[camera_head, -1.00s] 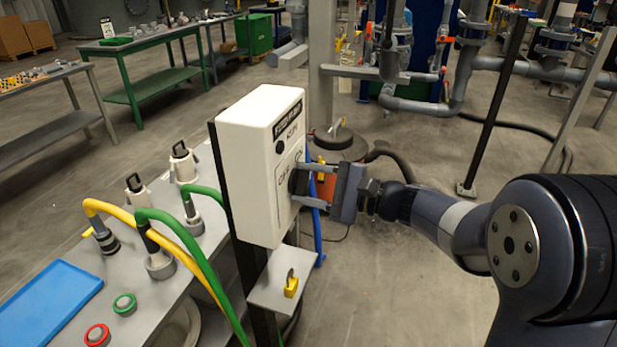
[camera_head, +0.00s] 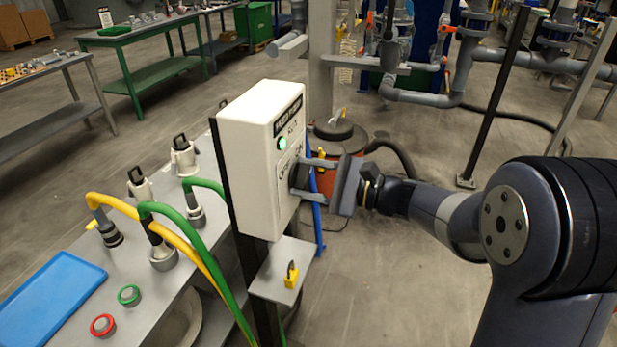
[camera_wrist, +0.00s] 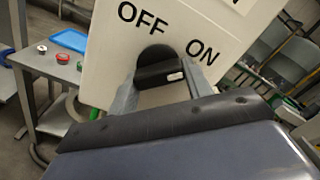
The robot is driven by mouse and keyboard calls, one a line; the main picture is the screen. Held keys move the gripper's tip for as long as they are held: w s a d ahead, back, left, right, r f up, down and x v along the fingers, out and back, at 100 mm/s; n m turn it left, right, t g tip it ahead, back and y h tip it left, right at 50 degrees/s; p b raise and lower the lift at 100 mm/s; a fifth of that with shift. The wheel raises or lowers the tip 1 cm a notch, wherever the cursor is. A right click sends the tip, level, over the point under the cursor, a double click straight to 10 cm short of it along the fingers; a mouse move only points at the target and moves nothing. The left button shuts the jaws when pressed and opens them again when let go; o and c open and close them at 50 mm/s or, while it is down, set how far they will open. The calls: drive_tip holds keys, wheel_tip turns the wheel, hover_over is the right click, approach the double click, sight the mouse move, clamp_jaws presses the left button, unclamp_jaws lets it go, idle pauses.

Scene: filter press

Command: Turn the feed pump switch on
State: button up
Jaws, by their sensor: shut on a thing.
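The feed pump switch box (camera_head: 248,170) is a white box on a dark post. A round lamp (camera_head: 281,143) on its face glows green. The black rotary knob (camera_wrist: 158,70) sits below the OFF and ON lettering in the wrist view. The knob's white mark (camera_wrist: 175,76) is on its right side, below the ON label (camera_wrist: 202,52). The OFF label (camera_wrist: 142,18) is at upper left. My gripper (camera_head: 302,176) is shut on the knob, one finger on each side; it also shows in the wrist view (camera_wrist: 160,85). Part of the knob is hidden between the fingers.
A small shelf (camera_head: 268,287) with a yellow padlock (camera_head: 291,275) juts out below the box. A grey bench (camera_head: 150,290) with hoses and a blue tray (camera_head: 52,295) stands at left.

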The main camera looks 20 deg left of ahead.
drive_tip(key=o, duration=1)
drive_tip(key=shift+c, duration=0.2)
drive_tip(key=d+b, duration=0.1)
drive_tip(key=d, duration=0.9)
drive_tip(key=shift+s+d, duration=0.4)
drive_tip(key=shift+a, duration=0.1)
drive_tip(key=a, duration=0.7)
drive_tip(key=w+a+p, duration=0.1)
drive_tip(key=a, duration=0.2)
drive_tip(key=shift+a, duration=0.3)
